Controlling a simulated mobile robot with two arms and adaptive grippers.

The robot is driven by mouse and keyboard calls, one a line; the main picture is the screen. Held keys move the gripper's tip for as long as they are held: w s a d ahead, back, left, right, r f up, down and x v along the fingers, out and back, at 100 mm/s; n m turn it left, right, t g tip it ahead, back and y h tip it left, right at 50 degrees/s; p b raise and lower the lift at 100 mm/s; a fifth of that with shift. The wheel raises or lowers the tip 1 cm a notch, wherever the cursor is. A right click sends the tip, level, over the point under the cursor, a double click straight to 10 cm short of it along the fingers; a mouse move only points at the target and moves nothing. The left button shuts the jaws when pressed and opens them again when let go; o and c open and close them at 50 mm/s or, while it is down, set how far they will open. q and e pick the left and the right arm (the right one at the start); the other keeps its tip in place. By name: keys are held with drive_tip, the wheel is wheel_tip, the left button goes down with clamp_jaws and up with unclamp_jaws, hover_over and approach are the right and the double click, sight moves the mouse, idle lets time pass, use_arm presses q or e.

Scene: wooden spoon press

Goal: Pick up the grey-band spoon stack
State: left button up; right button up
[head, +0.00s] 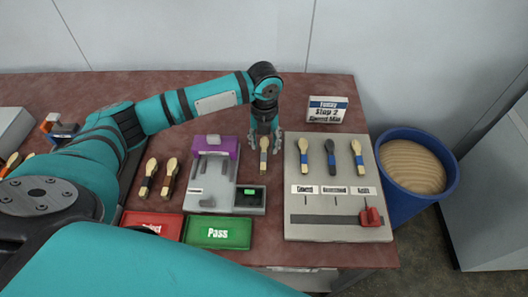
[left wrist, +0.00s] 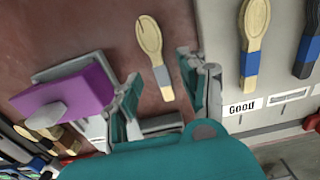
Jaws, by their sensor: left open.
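The grey-band spoon stack (head: 264,144) lies on the red-brown table between the purple-topped press and the grey sample board. In the left wrist view its pale wooden bowl (left wrist: 149,38) and grey band (left wrist: 163,76) show; how many spoons are stacked cannot be told. My left gripper (head: 265,141) is open, pointing down over the stack, with one finger on each side of it. In the left wrist view the open fingers (left wrist: 162,88) stand either side of the spoon handle, apart from it. My right gripper is not in view.
The press (head: 212,170) stands left, with dark-banded spoons (head: 170,180) beyond it. A green Pass tray (head: 218,232) and red tray (head: 150,222) lie in front. The sample board (head: 330,208) holds three spoons and a red slider. A sign (head: 326,110) and blue bin (head: 398,208) stand right.

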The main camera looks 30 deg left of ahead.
sight(264, 154)
use_arm(q)
drive_tip(key=f, duration=0.4)
drive_tip(key=shift+s+f+p, duration=0.25)
drive_tip(key=shift+f+p, duration=0.15)
clamp_jaws()
